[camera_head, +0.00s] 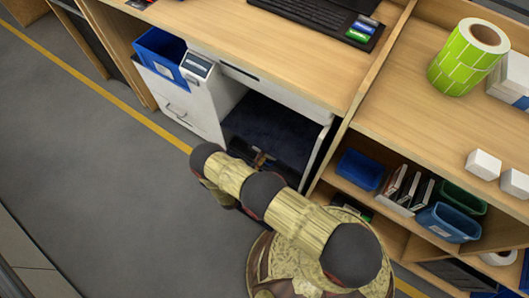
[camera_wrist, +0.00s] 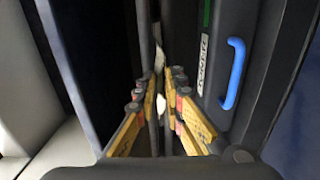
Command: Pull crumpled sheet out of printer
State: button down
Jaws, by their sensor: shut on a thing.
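The printer (camera_head: 190,100) is a white machine under the wooden counter, with a small display on top and its dark inside open at the right. My arm reaches into this opening; my gripper (camera_head: 262,160) is small and dark there. In the wrist view, the yellow fingers of my gripper (camera_wrist: 166,88) are close together, shut on the crumpled sheet (camera_wrist: 161,103). Only small whitish bits of the sheet show, in a narrow dark gap between black panels; the rest is hidden. In the head view I cannot make out the sheet.
A blue handle (camera_wrist: 234,73) sits on the black panel right of my fingers. A blue bin (camera_head: 160,55) stands at the printer's left. Shelves with a blue basket (camera_head: 448,222) are at the right. A green roll (camera_head: 466,60) stands on the counter. The grey floor at left is clear.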

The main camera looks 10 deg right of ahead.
jog(key=v, duration=2)
dwell(1.2)
